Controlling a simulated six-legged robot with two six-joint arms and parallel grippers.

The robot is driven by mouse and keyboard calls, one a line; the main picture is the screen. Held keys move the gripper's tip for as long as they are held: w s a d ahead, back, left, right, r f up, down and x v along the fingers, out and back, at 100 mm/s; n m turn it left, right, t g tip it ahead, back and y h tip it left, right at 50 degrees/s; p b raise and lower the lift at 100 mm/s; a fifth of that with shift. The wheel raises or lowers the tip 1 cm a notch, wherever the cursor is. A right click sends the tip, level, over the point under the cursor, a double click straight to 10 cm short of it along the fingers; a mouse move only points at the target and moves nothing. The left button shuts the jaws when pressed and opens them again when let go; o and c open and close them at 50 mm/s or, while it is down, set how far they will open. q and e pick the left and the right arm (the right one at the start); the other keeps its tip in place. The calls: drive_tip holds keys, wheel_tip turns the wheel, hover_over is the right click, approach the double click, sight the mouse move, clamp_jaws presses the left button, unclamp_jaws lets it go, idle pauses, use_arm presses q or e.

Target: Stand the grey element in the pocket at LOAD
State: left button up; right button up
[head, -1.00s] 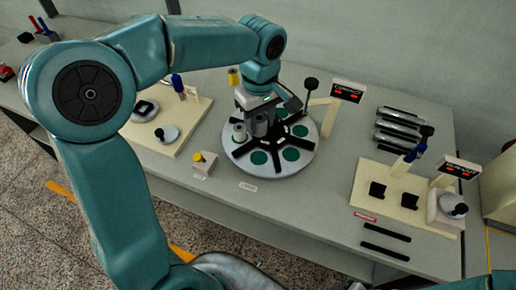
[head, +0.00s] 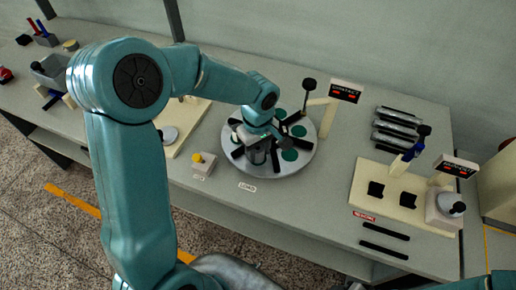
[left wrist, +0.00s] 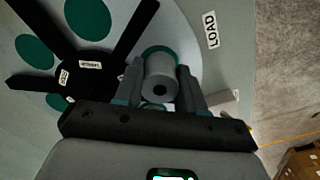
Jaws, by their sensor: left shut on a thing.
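My left gripper (head: 258,152) is over the near part of the round turntable (head: 292,168), on the side of the LOAD label (head: 247,187). In the left wrist view the gripper (left wrist: 160,88) is shut on the grey element (left wrist: 161,76), a grey cylinder with a dark hole in its end, with one finger on each side. A green round pocket (left wrist: 150,50) shows partly behind the element. The LOAD label (left wrist: 210,30) lies beyond, to the right. I cannot tell whether the element touches the pocket floor. My right gripper is not in view.
The turntable has black spokes (left wrist: 115,40) and other green pockets (head: 289,155). A small block with a yellow button (head: 203,161) stands in front left. A black-knobbed post (head: 309,86) rises behind. A cream fixture board (head: 405,205) and dark rollers (head: 397,128) are at right.

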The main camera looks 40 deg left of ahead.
sight(257, 149)
use_arm(q)
drive_tip(key=shift+f, duration=0.25)
drive_tip(key=o, duration=0.8)
drive_tip(key=shift+w+r, duration=0.1)
drive_tip(key=shift+r+p, duration=0.3)
drive_tip(key=shift+r, duration=0.05)
wheel_tip(257, 149, up, 12)
drive_tip(key=shift+f+b, duration=0.15)
drive_tip(key=shift+b, duration=0.35)
drive_tip(key=shift+s+f, duration=0.1)
drive_tip(key=shift+s, duration=0.1)
